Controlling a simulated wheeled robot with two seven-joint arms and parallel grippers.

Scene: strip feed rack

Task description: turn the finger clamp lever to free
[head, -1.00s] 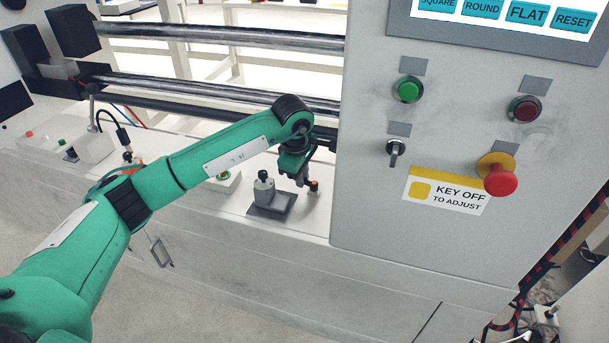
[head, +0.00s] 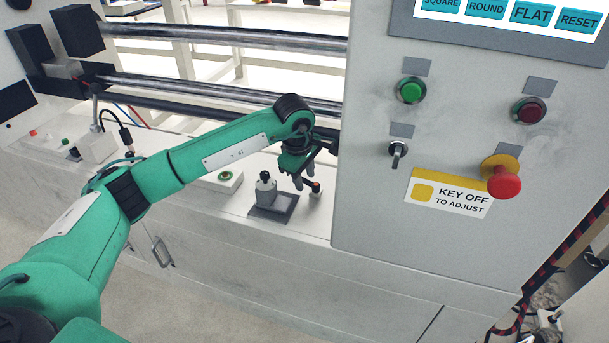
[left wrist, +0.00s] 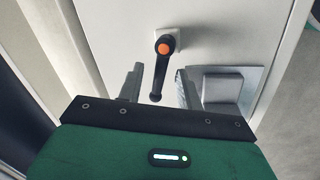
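The finger clamp lever (left wrist: 160,70) is a dark bar with an orange cap at one end, on a pale panel in the left wrist view. In the head view my left gripper (head: 304,184) points down at the ledge; part of the lever is hidden there. My right gripper is not in view.
A grey block with a black-topped post (head: 265,190) stands close left of my left gripper. A control cabinet (head: 370,210) with buttons and a red emergency knob (head: 504,182) stands close on the right. Metal rails (head: 220,90) run behind my arm. A green button box (head: 224,178) sits farther left.

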